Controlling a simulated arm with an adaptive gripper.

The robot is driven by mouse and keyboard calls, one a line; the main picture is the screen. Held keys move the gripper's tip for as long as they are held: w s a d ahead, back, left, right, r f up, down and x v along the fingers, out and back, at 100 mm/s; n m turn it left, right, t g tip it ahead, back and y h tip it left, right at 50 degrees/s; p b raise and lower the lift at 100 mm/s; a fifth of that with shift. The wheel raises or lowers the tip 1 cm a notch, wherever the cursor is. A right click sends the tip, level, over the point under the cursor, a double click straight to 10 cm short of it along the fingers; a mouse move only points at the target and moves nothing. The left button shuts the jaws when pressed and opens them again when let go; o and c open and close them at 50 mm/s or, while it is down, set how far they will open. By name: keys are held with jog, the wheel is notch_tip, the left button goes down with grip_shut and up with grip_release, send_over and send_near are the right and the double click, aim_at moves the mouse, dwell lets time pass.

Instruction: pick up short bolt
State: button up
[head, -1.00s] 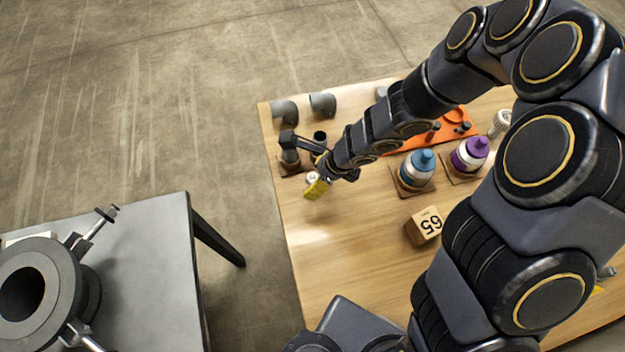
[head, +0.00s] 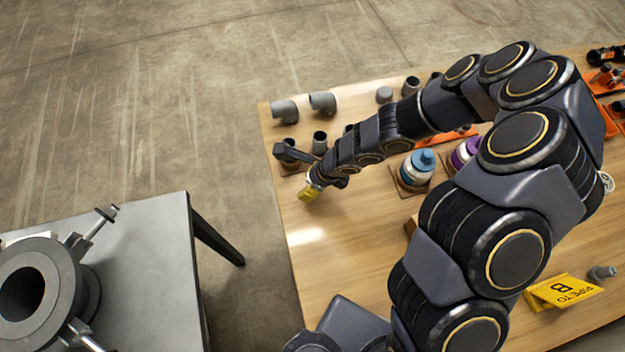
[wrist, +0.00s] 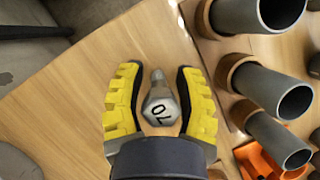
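A grey metal bolt (wrist: 161,101) shows in the wrist view, with a hexagonal head marked "70" facing the camera and its shank pointing away. My gripper (wrist: 160,92) has its two yellow-padded fingers spread on either side of the bolt, with wood showing in the gaps. The fingers look apart from the bolt. In the head view my gripper (head: 309,194) is low over the left part of the wooden table, and the bolt cannot be made out there.
Several grey pipe pieces (wrist: 262,80) in brown holders stand close on the right in the wrist view, beside an orange piece (wrist: 257,160). Elbows (head: 284,111) lie at the table's far left corner.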

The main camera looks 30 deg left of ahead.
grip_shut()
jog(key=shift+r, duration=0.15)
jog(key=shift+r, duration=4.9)
